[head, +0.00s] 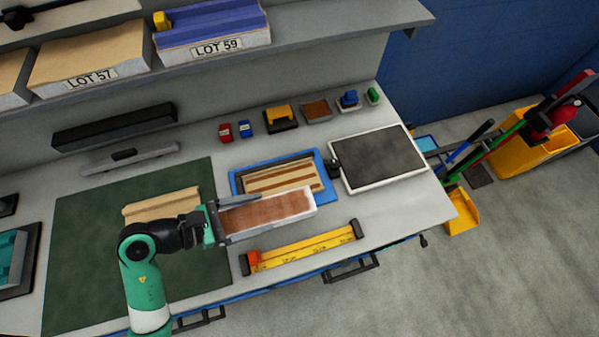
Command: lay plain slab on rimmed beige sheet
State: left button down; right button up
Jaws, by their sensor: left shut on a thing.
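My left gripper (258,215) comes in from the lower left in the head view. It is shut on a slab (285,208) with a brown top and pale sides, one finger along each long side. The slab points right and hides part of the front of a blue tray. The rimmed beige sheet (150,208) lies on a green mat (85,235), left of the gripper. The slab is apart from the sheet. My right gripper is not in view.
The blue tray (234,184) holds beige and brown strips. A dark plate with a white rim (380,157) lies to its right. A yellow level (305,247) lies at the table's front edge. Several small coloured items stand behind. A shelf with boxes (90,60) overhangs the back.

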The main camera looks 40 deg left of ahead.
pick_arm(q)
jog(key=shift+s+a, duration=0.1)
jog(key=shift+a, duration=0.15)
jog(key=w+a+f+b, duration=0.1)
jog(key=w+f, duration=0.2)
jog(key=w, duration=0.1)
jog(key=w+a+f+b, duration=0.2)
jog(key=w+f, duration=0.1)
jog(key=w, duration=0.1)
jog(key=w+a+f+b, duration=0.2)
jog(key=w+f, duration=0.1)
jog(key=w, duration=0.1)
jog(key=shift+w+a+f, duration=0.1)
jog(key=shift+w+a, duration=0.1)
jog(key=shift+a, duration=0.05)
jog(key=shift+w, duration=0.2)
jog(key=shift+w+a+f+b, duration=0.15)
jog(key=shift+f+b, duration=0.85)
jog(key=shift+f, duration=0.85)
jog(key=shift+f, duration=0.1)
grip_release()
